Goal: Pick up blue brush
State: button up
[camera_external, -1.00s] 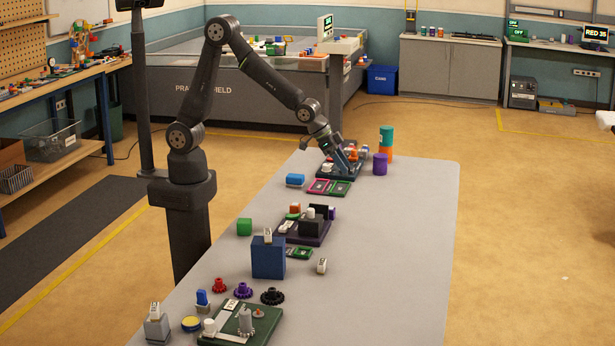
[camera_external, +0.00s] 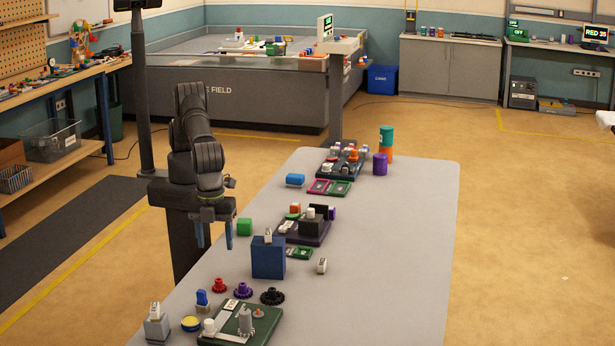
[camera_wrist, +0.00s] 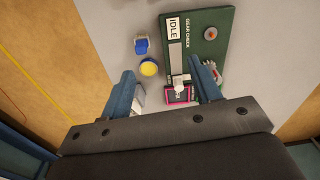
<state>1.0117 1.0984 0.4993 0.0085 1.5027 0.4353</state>
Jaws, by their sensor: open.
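The blue piece that looks like the brush (camera_external: 202,298) stands near the table's front left, with a blue upper part over a greyish lower part. In the wrist view this blue piece (camera_wrist: 141,45) shows above and between my fingers, close to a yellow round tin (camera_wrist: 149,67). My gripper (camera_external: 214,238) is open and empty, fingers pointing down, high over the table's left side and behind the brush in the external view. In the wrist view its two fingers (camera_wrist: 163,90) are spread wide with nothing held between them.
A green gear-check board (camera_external: 240,323) lies right of the brush. Red, purple and black gears (camera_external: 243,290) stand behind it. A grey block with a tag (camera_external: 157,325) stands left. A tall blue block (camera_external: 268,258) is near my gripper. The table's right side is clear.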

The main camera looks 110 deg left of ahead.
jog(key=m, duration=0.1)
send_over(201, 290)
jog(key=f, duration=1.2)
jog(key=shift+s+d, duration=0.1)
jog(key=shift+s, duration=0.25)
jog(key=shift+w+f, duration=0.2)
jog(key=shift+f, duration=1.1)
jog(key=shift+w+f, duration=0.15)
jog(key=shift+f, duration=1.15)
jog(key=c, duration=1.1)
